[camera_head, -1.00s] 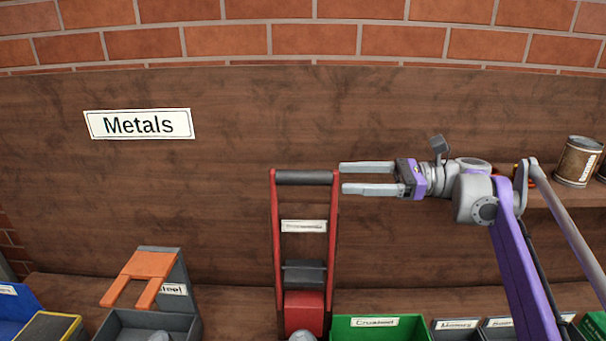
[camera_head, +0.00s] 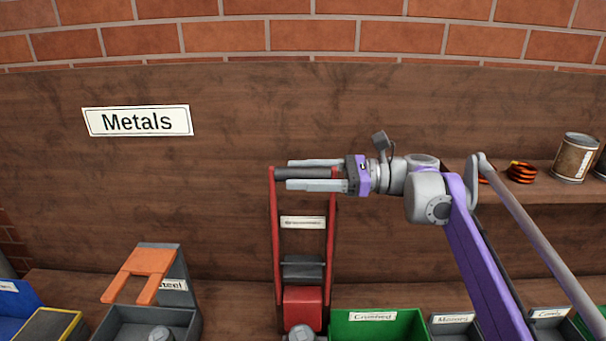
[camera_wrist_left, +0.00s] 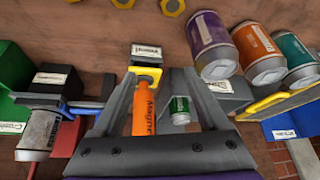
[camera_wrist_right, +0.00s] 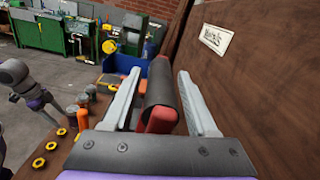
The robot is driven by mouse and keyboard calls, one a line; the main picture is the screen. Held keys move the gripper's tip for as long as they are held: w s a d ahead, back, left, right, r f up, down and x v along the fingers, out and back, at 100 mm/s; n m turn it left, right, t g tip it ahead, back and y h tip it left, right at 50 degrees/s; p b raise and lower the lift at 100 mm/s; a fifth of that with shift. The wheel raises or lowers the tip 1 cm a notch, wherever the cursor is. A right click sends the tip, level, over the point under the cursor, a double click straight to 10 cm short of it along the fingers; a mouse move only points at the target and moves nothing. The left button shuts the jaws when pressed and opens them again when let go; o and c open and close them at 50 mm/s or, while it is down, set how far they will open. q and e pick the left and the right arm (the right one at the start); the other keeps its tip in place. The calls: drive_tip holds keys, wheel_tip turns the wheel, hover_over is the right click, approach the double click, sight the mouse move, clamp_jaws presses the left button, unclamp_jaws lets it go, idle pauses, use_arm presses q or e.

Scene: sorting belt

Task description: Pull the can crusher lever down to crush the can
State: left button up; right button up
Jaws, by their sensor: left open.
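The can crusher (camera_head: 303,309) has a red lever frame standing upright, with a dark grip bar (camera_head: 293,174) across its top. My right gripper (camera_head: 292,174) is open, its two fingers on either side of the bar. In the right wrist view, the dark bar (camera_wrist_right: 161,86) lies between the spread fingers, with gaps visible on both sides. A grey can (camera_head: 300,334) sits at the crusher's base, cut off by the picture edge. It appears to be the can (camera_wrist_left: 38,132) at left in the left wrist view. My left gripper (camera_wrist_left: 158,76) is open and empty.
A green bin (camera_head: 375,328) stands right of the crusher, a grey bin (camera_head: 148,330) and orange forked piece (camera_head: 140,270) left. A shelf at right holds a can (camera_head: 576,160). Several coloured cans (camera_wrist_left: 212,45) and an orange magnet tool (camera_wrist_left: 144,110) lie ahead of my left gripper.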

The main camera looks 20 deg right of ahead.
clamp_jaws()
idle(1.2)
